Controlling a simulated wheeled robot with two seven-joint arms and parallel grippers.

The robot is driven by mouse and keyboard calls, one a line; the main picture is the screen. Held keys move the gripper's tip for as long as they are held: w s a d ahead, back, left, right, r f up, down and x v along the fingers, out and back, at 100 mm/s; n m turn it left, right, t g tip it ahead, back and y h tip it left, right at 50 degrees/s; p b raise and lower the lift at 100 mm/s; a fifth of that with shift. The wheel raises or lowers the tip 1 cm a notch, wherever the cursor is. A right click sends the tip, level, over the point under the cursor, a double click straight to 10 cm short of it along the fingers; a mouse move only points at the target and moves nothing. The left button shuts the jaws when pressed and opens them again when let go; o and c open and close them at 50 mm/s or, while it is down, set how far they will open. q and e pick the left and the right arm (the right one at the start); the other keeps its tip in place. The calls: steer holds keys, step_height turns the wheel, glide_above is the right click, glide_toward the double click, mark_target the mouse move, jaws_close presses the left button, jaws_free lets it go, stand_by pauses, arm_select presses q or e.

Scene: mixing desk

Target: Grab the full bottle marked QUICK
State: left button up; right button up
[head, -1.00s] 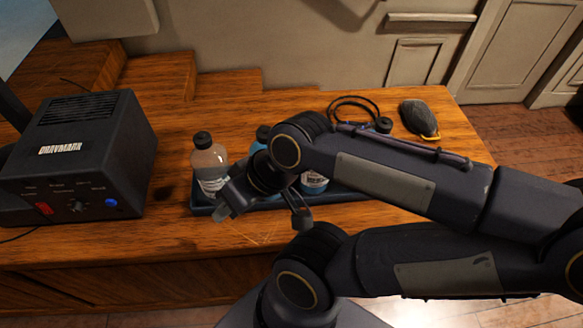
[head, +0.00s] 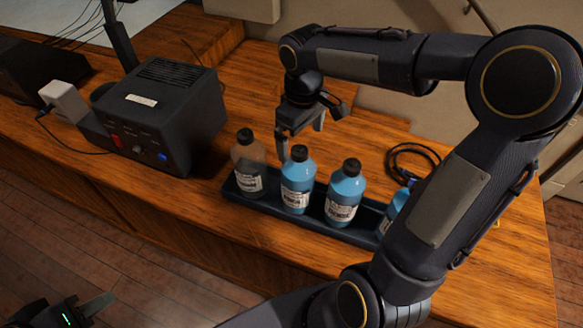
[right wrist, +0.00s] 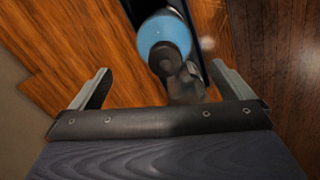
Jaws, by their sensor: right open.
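A dark tray (head: 270,208) holds a row of capped bottles. The leftmost bottle (head: 249,180) is blue-free, clear and brownish, with a white label. To its right stand a blue bottle (head: 297,187), another blue bottle (head: 345,194) and a blue bottle (head: 394,212) partly hidden by my right arm. The label words are too small to read. My right gripper (head: 301,140) is open and empty, above and behind the left bottles. The right wrist view shows a blue bottle (right wrist: 160,36) and a clear bottle (right wrist: 187,88) between its spread fingers. My left gripper (head: 72,308) is partly cut off at bottom left.
A black box with knobs (head: 165,115) stands left of the tray. A white block (head: 62,97) is further left. A coiled black cable (head: 412,160) lies behind the tray's right end. Bare wood lies between box and tray.

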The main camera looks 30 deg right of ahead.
mark_target(299, 160)
steer(key=f, duration=0.5)
steer(key=f+p, duration=0.1)
steer(key=f, duration=0.1)
steer(key=shift+s+a+f, duration=0.25)
steer(key=shift+f, duration=0.1)
steer(key=shift+c, duration=0.4)
steer(key=shift+r, duration=0.1)
steer(key=c, duration=1.9)
